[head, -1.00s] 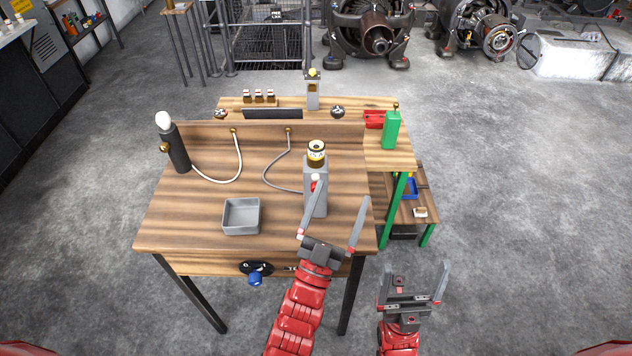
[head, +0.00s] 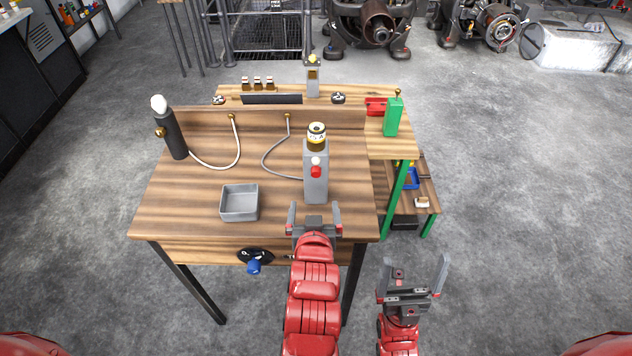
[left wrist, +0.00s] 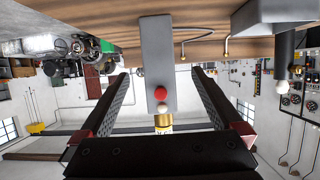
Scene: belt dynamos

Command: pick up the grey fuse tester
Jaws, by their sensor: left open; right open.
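The grey fuse tester (head: 315,180) stands upright on the wooden bench. It has a red button and a white knob on its front and a yellow-and-black cap on top; a grey cable runs to it from the back panel. My left gripper (head: 314,212) is open at the bench's front edge, just in front of the tester. In the left wrist view, which is upside down, the tester (left wrist: 157,55) appears centred between the two open fingers, apart from both. My right gripper (head: 415,272) is open and empty, low over the floor right of the bench.
A grey tray (head: 240,203) lies on the bench left of the tester. A black handheld device (head: 173,135) with a white top stands at the far left. The bench top (head: 345,215) is bare right of the tester.

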